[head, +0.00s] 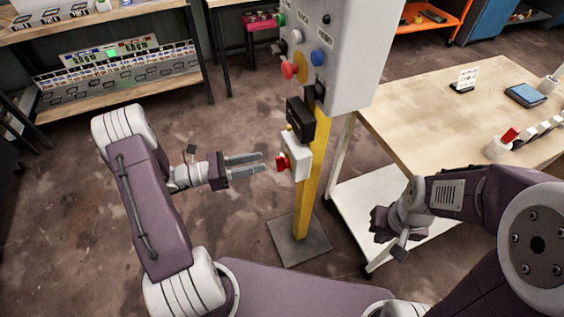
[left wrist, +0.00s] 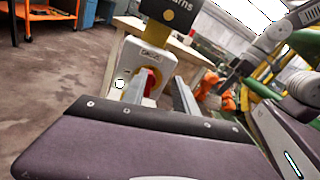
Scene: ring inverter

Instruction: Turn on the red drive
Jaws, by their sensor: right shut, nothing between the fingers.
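A white switch box (head: 297,155) with a red knob (head: 281,162) on its left side is fixed to a yellow post (head: 312,185). My left gripper (head: 262,161) is open and empty, its fingers level and pointing right at the red knob, tips just short of it or beside it. In the left wrist view the white box (left wrist: 140,62) is straight ahead, and a bit of red (left wrist: 151,80) shows between the two fingers. My right gripper (head: 398,236) is shut and empty at the right, beside the table. I cannot read which control is labelled the red drive.
A grey control panel (head: 345,50) with red (head: 288,71) and blue (head: 318,57) buttons tops the post, above a black box (head: 300,118). A wooden table (head: 420,110) stands right, with a red-topped switch row (head: 509,137). Shelves (head: 110,90) stand back left.

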